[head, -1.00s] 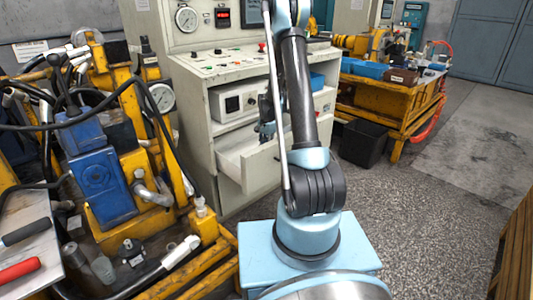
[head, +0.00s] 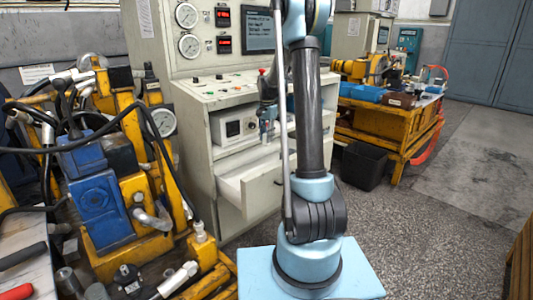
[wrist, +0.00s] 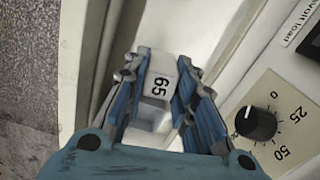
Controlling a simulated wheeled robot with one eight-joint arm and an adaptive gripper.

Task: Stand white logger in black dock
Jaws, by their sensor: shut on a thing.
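In the head view my gripper (head: 268,128) is small and partly behind my arm, in front of the shelf of the grey cabinet. I cannot make out the logger clearly there. I cannot pick out the black dock in either view.
The test cabinet (head: 200,120) has an open drawer (head: 248,187) below the shelf. A white instrument box (head: 233,127) with a black knob (wrist: 256,124) is close to my gripper. A yellow hydraulic rig (head: 130,215) stands left.

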